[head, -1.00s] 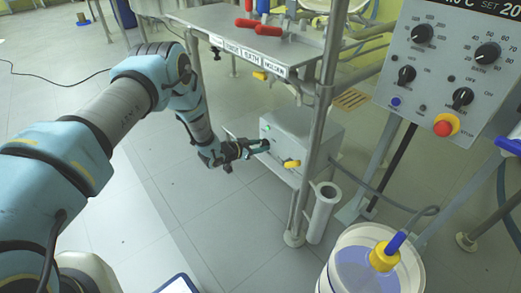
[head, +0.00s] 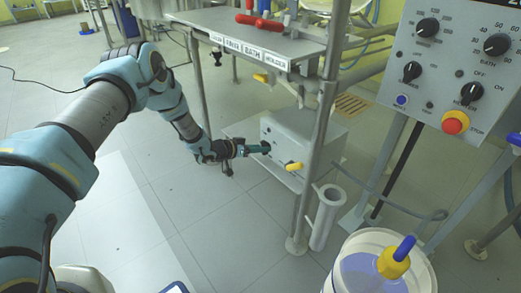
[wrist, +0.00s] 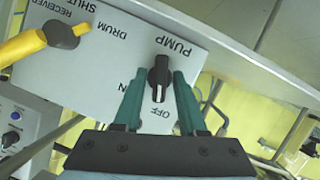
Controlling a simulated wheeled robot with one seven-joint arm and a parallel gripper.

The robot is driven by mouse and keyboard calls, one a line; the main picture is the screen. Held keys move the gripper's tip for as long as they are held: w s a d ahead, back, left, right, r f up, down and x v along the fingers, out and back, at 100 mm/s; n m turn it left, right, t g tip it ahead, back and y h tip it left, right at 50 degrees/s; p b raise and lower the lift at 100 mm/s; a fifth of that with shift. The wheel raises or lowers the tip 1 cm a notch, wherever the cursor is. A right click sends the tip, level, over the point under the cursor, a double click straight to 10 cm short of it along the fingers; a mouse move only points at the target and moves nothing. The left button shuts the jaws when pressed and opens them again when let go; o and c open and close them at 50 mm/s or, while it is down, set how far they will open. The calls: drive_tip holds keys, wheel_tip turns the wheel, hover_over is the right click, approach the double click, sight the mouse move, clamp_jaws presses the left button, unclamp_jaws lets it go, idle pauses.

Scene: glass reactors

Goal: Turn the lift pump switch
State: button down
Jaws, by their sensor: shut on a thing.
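The lift pump switch is a black knob (wrist: 158,75) on a light grey panel, below the word PUMP, which reads upside down in the wrist view. OFF and ON labels lie near the knob, partly covered by my fingers. A white mark on the knob points down in the picture, toward OFF. My gripper (wrist: 158,88) has its two teal fingers on either side of the knob, shut on it. In the head view my gripper (head: 264,148) reaches the front of the grey pump box (head: 310,138), and hides the knob there.
A yellow valve handle (wrist: 22,46) sits beside the knob, marked DRUM, SHUT and RECEIVER. A white bucket (head: 360,235) stands at lower right. A control panel (head: 450,70) is at upper right. Open floor lies left.

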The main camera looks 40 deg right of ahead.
drive_tip(key=c, duration=0.8)
unclamp_jaws()
drive_tip(key=p+v, duration=0.1)
drive_tip(key=v, duration=0.9)
drive_tip(key=shift+a+r+p, duration=0.2)
drive_tip(key=shift+a+p, duration=0.1)
drive_tip(key=shift+a, duration=0.05)
